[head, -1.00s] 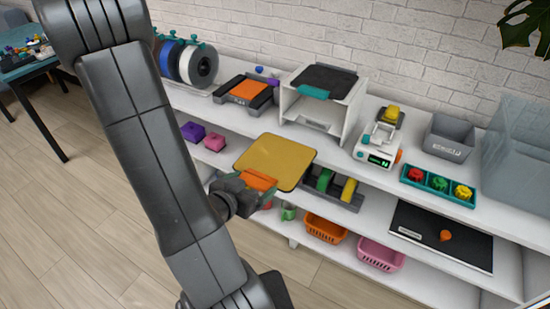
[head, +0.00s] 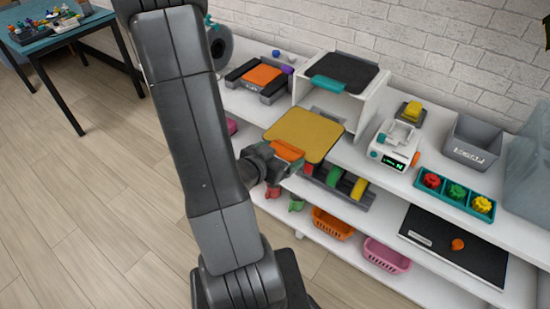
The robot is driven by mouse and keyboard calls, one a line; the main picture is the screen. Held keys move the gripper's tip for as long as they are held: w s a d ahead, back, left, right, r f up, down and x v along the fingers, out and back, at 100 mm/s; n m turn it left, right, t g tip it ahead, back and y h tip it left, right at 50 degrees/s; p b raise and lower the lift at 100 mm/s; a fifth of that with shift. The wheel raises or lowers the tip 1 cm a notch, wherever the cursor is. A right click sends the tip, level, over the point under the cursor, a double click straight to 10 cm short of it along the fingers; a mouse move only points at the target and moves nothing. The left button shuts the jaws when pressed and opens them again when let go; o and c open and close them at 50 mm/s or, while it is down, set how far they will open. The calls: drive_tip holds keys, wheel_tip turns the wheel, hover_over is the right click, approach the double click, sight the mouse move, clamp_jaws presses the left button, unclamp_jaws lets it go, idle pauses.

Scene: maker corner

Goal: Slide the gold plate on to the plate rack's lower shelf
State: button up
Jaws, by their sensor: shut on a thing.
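The gold plate (head: 305,132) is a thin square with an orange tab (head: 287,150) at its near left edge. My gripper (head: 280,159) is shut on this tab and holds the plate roughly flat, in front of the plate rack. The plate rack (head: 371,103) is a white open-fronted box on the top of the shelf unit. A black plate (head: 347,71) with a teal tab (head: 328,83) lies on its upper level. The rack's lower space is open towards the gold plate; its floor is partly hidden behind the plate.
Left of the rack is a dark stand (head: 258,80) with an orange top. Right are a white scale-like device (head: 394,146), a grey bin (head: 473,142) and a teal tray (head: 456,193). Below the plate is a rack of coloured rolls (head: 337,184).

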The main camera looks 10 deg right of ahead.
sight(316, 120)
drive_tip(key=shift+w+d+r+p, duration=0.1)
drive_tip(key=shift+w+d+p, duration=0.7)
drive_tip(key=shift+w+d, duration=1.75)
drive_tip(key=shift+w+d+f+p, duration=0.1)
drive_tip(key=shift+w+d+p, duration=0.65)
drive_tip(key=shift+w+d, duration=1.75)
drive_tip(key=shift+w+d+r+p, duration=0.1)
drive_tip(key=shift+w+d+p, duration=0.7)
drive_tip(key=shift+w+d, duration=1.75)
drive_tip(key=shift+s+d+f+b, duration=0.25)
drive_tip(key=shift+d+f+b, duration=0.15)
drive_tip(key=shift+f+b, duration=0.3)
drive_tip(key=shift+s+d+f+b, duration=0.25)
drive_tip(key=shift+d+f+b, duration=0.1)
drive_tip(key=shift+f+b, duration=0.3)
drive_tip(key=o, duration=0.7)
drive_tip(key=shift+f+b, duration=0.65)
drive_tip(key=shift+s+a, duration=0.1)
drive_tip(key=shift+a, duration=0.05)
drive_tip(key=shift+s+a+b, duration=0.55)
drive_tip(key=shift+s+a, duration=0.55)
drive_tip(key=shift+a, duration=0.2)
drive_tip(key=shift+s+a+b, duration=0.55)
drive_tip(key=shift+s+a, duration=0.55)
drive_tip(key=shift+a, duration=0.2)
